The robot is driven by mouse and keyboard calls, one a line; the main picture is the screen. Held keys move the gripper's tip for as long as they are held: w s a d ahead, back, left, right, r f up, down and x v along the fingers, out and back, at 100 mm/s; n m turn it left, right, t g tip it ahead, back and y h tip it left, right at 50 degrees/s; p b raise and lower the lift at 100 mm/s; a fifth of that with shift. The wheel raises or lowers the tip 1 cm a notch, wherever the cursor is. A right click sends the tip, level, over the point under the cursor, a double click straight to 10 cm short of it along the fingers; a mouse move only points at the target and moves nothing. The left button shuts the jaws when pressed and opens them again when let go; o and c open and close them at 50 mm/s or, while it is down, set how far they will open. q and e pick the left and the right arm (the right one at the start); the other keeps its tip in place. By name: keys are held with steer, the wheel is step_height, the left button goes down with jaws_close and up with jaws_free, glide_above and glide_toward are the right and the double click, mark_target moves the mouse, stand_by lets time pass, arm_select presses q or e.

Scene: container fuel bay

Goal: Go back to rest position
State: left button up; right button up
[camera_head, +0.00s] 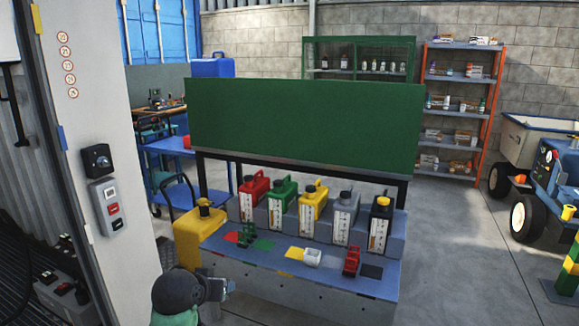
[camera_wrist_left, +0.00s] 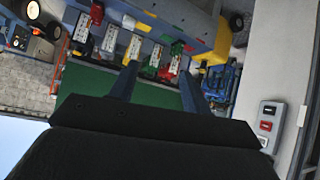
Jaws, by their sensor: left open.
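My left gripper (camera_head: 226,287) shows low in the head view, at the front left corner of the grey bench (camera_head: 330,291). Its dark rounded wrist is beside it. In the left wrist view the two dark fingers (camera_wrist_left: 158,72) stand apart with nothing between them. That view is turned over, with the bench and its jerrycans in the upper part, beyond the fingers. I cannot tell how far the gripper is from the bench edge. My right gripper is in neither view.
Several coloured jerrycans, including a red one (camera_head: 252,198), stand on the bench before a green board (camera_head: 300,125). A yellow container (camera_head: 190,240) is at its left end. A pale wall panel with a switch box (camera_head: 109,206) stands close left. Open floor (camera_head: 480,270) lies right.

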arm_select(q)
steer(key=s+d+f+g, duration=0.1)
steer(key=s+f+g, duration=0.1)
steer(key=s+f, duration=0.7)
steer(key=s+d+f+g+p, duration=0.1)
steer(key=s+f+g, duration=0.2)
steer(key=s+f, duration=0.6)
steer(key=s+d+f+m+g+p, duration=0.1)
steer(key=s+f, duration=0.8)
steer(key=s, duration=1)
steer(key=shift+d+g, duration=0.5)
steer(key=shift+g, duration=0.4)
